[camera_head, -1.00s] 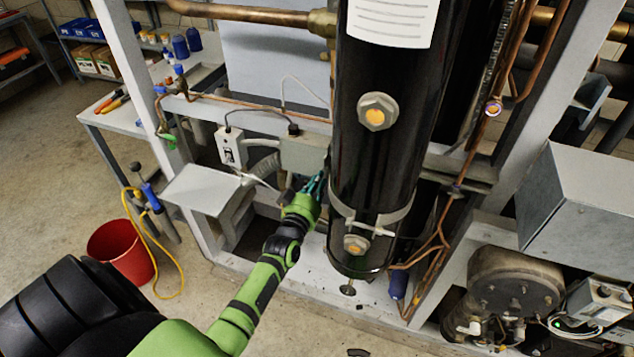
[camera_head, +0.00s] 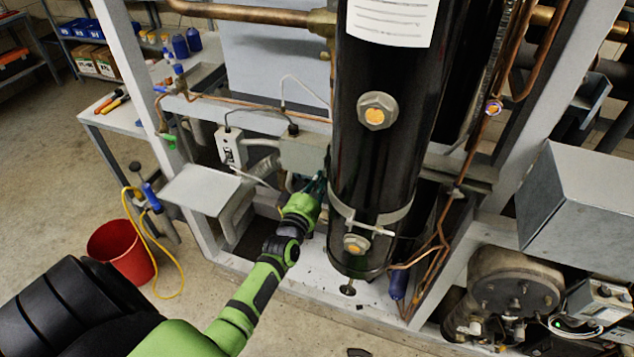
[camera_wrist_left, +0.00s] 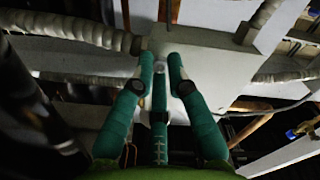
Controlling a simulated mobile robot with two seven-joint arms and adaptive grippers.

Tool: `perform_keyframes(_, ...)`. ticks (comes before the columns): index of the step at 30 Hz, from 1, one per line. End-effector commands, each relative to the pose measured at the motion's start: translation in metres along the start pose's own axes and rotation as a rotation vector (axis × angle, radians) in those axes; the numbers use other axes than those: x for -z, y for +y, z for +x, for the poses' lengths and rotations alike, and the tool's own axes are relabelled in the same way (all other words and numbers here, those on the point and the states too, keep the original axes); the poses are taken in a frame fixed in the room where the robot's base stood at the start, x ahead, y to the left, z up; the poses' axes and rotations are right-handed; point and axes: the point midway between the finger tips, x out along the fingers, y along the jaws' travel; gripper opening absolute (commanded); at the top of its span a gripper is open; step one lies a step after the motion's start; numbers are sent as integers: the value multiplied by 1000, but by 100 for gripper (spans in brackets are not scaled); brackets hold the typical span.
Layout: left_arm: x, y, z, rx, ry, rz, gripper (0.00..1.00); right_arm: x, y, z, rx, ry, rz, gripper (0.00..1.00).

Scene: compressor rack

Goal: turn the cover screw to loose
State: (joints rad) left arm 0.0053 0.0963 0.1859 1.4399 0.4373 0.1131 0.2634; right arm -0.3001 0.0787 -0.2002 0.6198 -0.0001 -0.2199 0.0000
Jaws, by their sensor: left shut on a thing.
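The grey box (camera_head: 303,152) is mounted on the rack's cross rail, left of the black cylinder. My left gripper (camera_head: 318,184) is at its lower front, beside the cylinder. In the left wrist view, the teal fingertips (camera_wrist_left: 160,72) close in at the grey box's face (camera_wrist_left: 208,68). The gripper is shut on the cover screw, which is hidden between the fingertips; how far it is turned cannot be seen. My right gripper is not in view.
The black cylinder (camera_head: 385,150) stands close to the right of my left gripper. A small grey shelf (camera_head: 200,188) juts out to its left. A conduit (camera_wrist_left: 75,28) runs into the box. A red bucket (camera_head: 122,250) stands on the open floor at left.

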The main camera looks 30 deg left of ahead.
Motion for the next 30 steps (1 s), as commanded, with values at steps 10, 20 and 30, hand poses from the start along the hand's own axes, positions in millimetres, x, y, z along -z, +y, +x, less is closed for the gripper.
perform_keyframes(10, 2, 0, 0, -1, 4, 1, 40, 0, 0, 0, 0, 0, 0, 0)
perform_keyframes(20, -1, 0, -23, 1, 0, 0, 40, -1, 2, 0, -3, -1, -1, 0)
perform_keyframes(30, 1, 0, -94, 1, 1, 2, 40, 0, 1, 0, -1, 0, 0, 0)
